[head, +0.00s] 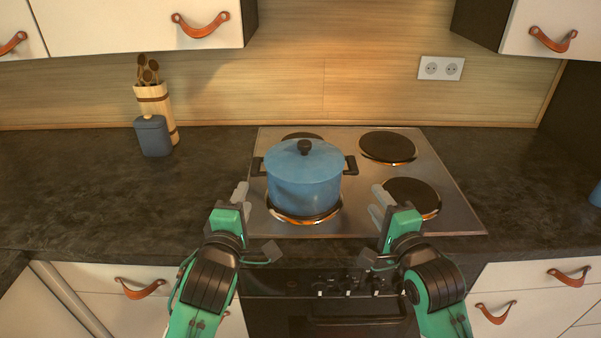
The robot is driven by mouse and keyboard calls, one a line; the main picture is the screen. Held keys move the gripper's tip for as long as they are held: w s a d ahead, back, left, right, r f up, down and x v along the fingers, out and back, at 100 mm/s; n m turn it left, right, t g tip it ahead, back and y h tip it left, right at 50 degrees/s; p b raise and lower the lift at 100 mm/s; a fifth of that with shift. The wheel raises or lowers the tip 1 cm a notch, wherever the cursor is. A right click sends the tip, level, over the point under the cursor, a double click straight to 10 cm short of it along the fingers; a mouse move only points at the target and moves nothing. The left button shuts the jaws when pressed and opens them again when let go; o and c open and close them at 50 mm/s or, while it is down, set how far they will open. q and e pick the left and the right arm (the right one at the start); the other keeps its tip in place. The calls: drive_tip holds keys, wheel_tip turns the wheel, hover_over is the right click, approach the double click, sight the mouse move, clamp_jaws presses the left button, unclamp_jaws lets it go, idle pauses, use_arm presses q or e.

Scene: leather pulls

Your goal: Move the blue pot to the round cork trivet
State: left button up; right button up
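The blue pot (304,178) stands upright on the front left burner of the cooktop. It has a blue lid with a black knob and black handles at its left and right sides. My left gripper (243,201) is in front of the pot and to its left, apart from it, open and empty. My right gripper (379,205) is in front of the pot and to its right, also apart from it, open and empty. I see no round cork trivet in this view.
The steel cooktop (452,205) has other dark burners behind and right of the pot. A blue-grey canister (153,136) and a wooden utensil holder (158,104) stand at the back left. The dark counter (75,200) is clear at left. A blue object (596,195) shows at the right edge.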

sight(259, 162)
use_arm(q)
drive_tip(key=shift+s+d+r, duration=0.1)
drive_tip(key=shift+s+r, duration=0.15)
drive_tip(key=shift+s, duration=0.15)
drive_tip(key=shift+w+f, duration=0.1)
drive_tip(key=shift+w, duration=0.3)
use_arm(e)
drive_tip(key=shift+r, duration=0.1)
use_arm(q)
drive_tip(key=w, duration=0.9)
drive_tip(key=w+d, duration=0.1)
drive_tip(key=w, duration=0.3)
drive_tip(key=shift+w, duration=0.15)
use_arm(e)
drive_tip(key=x, duration=1.3)
drive_tip(key=shift+w+a, duration=0.1)
drive_tip(key=shift+w, duration=0.05)
use_arm(q)
clamp_jaws()
use_arm(e)
clamp_jaws()
use_arm(q)
drive_tip(key=shift+f, duration=0.15)
drive_tip(key=shift+r, duration=0.25)
use_arm(e)
drive_tip(key=shift+r, duration=0.1)
